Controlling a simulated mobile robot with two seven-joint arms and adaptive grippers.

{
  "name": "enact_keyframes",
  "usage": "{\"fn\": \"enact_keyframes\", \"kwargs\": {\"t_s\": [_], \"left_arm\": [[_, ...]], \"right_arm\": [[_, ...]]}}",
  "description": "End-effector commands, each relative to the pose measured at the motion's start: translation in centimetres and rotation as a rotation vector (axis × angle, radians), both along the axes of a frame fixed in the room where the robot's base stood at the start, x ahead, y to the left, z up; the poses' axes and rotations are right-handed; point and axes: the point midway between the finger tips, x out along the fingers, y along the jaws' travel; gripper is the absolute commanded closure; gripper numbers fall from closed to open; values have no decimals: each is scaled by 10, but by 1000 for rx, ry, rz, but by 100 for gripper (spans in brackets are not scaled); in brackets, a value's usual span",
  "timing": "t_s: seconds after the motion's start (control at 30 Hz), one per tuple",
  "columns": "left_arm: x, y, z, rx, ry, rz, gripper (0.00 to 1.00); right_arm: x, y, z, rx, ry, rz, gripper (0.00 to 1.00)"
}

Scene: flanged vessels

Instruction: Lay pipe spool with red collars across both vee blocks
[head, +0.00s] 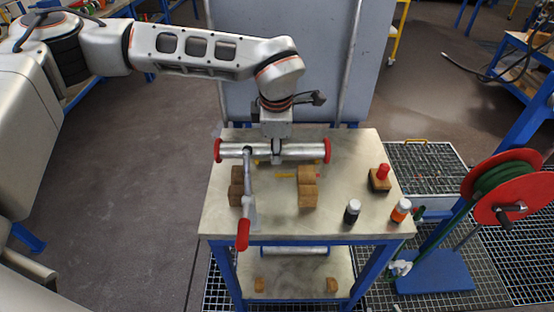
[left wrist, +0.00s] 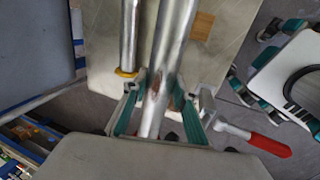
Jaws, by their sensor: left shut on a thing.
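The pipe spool with red collars (head: 300,151) is a silver tube lying left to right in the head view, near the back of the table. My left gripper (head: 277,151) is shut around its middle. In the left wrist view the tube (left wrist: 176,35) runs between the teal-lined fingers (left wrist: 157,105); its red collars do not show there. Two brown wooden vee blocks, left (head: 237,186) and right (head: 307,188), stand nearer the table's front than the spool. The spool is not over them. Its exact height is unclear. My right gripper is not in view.
A grey tool with a red handle (head: 243,236) crosses the view near the left block. A second tube with a yellow collar (left wrist: 127,72) lies alongside. A black bottle (head: 352,212), an orange bottle (head: 400,211) and a red-topped item (head: 381,174) stand at right.

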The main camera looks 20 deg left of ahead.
Motion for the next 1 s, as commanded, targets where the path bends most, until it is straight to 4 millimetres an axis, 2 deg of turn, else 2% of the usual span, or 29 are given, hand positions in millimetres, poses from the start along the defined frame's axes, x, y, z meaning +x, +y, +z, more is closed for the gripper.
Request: {"fn": "enact_keyframes", "kwargs": {"t_s": [0.03, 0.13, 0.67, 1.0], "left_arm": [[0, -1, -12, -2, -1, -1, 100], [1, -1, -21, -3, -5, -1, 100], [1, -2, -21, 2, -9, 0, 100], [1, -1, -41, 1, -6, 1, 100]], "right_arm": [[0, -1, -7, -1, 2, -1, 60], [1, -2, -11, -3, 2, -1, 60], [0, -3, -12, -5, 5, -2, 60], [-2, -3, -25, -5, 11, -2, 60]]}}
